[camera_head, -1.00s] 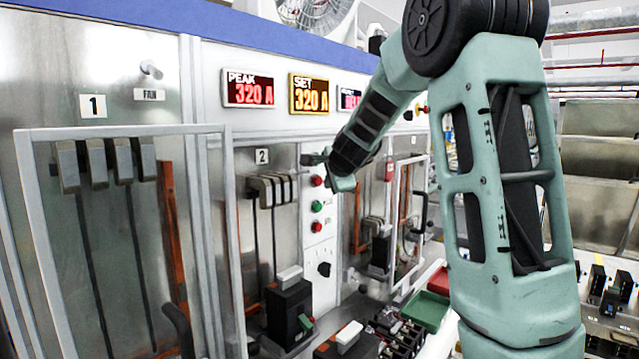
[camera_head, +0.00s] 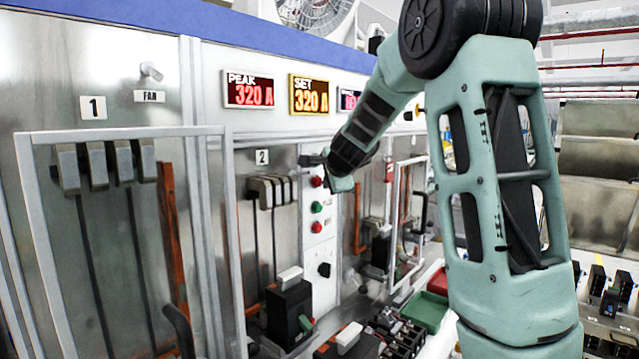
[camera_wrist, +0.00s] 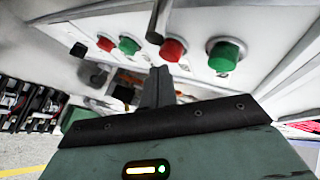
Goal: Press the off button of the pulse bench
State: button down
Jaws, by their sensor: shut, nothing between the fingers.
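A white control strip (camera_head: 321,245) on the pulse bench carries a column of round buttons: an upper red button (camera_head: 317,181), a green button (camera_head: 316,206) and a lower red button (camera_head: 316,227). My gripper (camera_head: 312,160) is shut and empty, just above the upper red button in the head view. In the wrist view the closed fingertips (camera_wrist: 158,72) point toward a red button (camera_wrist: 172,50); contact cannot be told. A large green button (camera_wrist: 224,55) is to its right, with a smaller green (camera_wrist: 129,46) and red one (camera_wrist: 106,44) left. Button labels are unreadable.
A black knob (camera_head: 324,270) sits below the buttons. Framed bays with grey handles flank the strip. Displays (camera_head: 309,95) above read PEAK 320 A and SET 320 A. Breakers (camera_head: 290,312) and a green tray (camera_head: 424,312) lie below.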

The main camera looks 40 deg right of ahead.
jog(key=shift+w+a+p, duration=0.1)
jog(key=shift+w+p, duration=0.2)
jog(key=shift+w, duration=0.4)
dwell(0.7)
jog(key=shift+s, duration=0.1)
jog(key=shift+s+b, duration=0.5)
jog(key=shift+s, duration=0.35)
jog(key=shift+s+d+b, duration=0.15)
jog(key=shift+s+b, duration=0.5)
jog(key=shift+s, duration=0.6)
jog(key=shift+s+d+b, duration=0.15)
jog(key=shift+s+b, duration=0.45)
jog(key=shift+s, duration=0.65)
